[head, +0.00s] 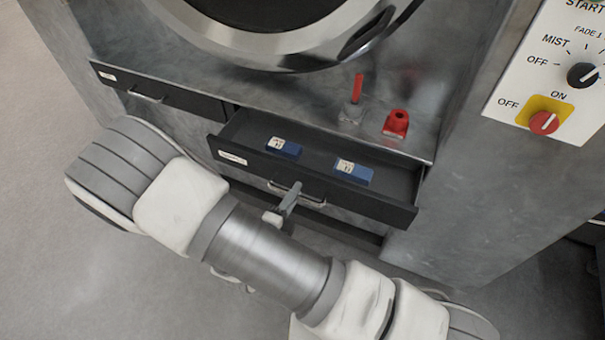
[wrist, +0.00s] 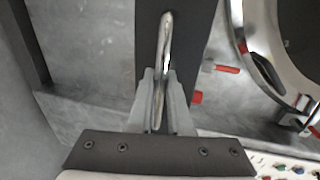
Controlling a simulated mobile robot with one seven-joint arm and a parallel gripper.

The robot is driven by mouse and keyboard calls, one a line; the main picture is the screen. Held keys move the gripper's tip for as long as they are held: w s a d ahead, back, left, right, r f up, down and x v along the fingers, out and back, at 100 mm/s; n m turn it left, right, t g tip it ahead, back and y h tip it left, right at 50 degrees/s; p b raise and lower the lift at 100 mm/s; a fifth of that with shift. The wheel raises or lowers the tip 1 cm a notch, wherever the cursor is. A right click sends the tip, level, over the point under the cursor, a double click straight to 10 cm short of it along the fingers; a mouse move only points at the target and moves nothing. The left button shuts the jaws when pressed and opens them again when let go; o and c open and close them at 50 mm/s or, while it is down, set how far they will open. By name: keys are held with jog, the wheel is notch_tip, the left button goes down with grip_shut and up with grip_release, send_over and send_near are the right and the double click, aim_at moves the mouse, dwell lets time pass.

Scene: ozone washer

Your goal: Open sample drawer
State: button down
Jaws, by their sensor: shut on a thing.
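The sample drawer (head: 392,211) is a dark drawer on the right under the round door, pulled partly out of the machine. Two blue items with pale labels, a left one (head: 284,147) and a right one (head: 354,170), lie inside it. A curved metal handle (head: 313,201) is on its front and also shows in the wrist view (wrist: 166,40). My gripper (head: 292,190) is shut on this handle; in the wrist view the fingers (wrist: 160,90) close around the bar. My arm crosses in front and the fingers cover part of the handle.
A second drawer (head: 180,98) to the left is closed. A red lever (head: 357,88) and a red fitting (head: 397,122) stand on the ledge above the drawer. The round door (head: 215,35) is above. A control panel (head: 555,60) is at the right. Bare floor (head: 60,240) lies left.

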jog(key=shift+f+v, duration=0.2)
jog(key=shift+v, duration=0.8)
jog(key=c, duration=0.8)
grip_release()
jog(key=shift+c, duration=0.2)
jog(key=p+v, duration=0.1)
jog(key=v, duration=1.6)
jog(key=shift+s, duration=0.25)
